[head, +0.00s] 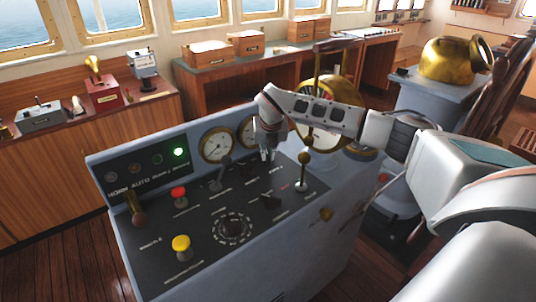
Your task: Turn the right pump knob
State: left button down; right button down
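The sloping grey control console (225,275) stands in the middle of the head view, with a black panel on top. A dark knob (270,201) sits on the right part of this panel. The labels are too small to read, so I cannot tell which knob is the right pump knob. My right gripper (267,155) points down over the back right of the panel, beside the gauges, and is behind and above the dark knob. Its fingertips look close together, and I cannot tell whether they touch anything. My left gripper is not in view.
A lever with a brass ball (303,158) stands right of my gripper. A round dial (232,228), a red button (179,193), a yellow button (181,243) and a lever (137,212) share the panel.

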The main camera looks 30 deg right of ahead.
jog(key=shift+n, duration=0.3)
jog(key=shift+d+n+y, duration=0.15)
jog(key=shift+n+y, duration=0.35)
jog(key=shift+n, duration=0.4)
jog(key=n+y, duration=0.1)
jog(key=n, duration=0.1)
jog(key=n+y, duration=0.1)
jog(key=n, duration=0.2)
jog(key=shift+d, duration=0.15)
jog(key=shift+n+y, duration=0.4)
jog(key=shift+n, duration=1)
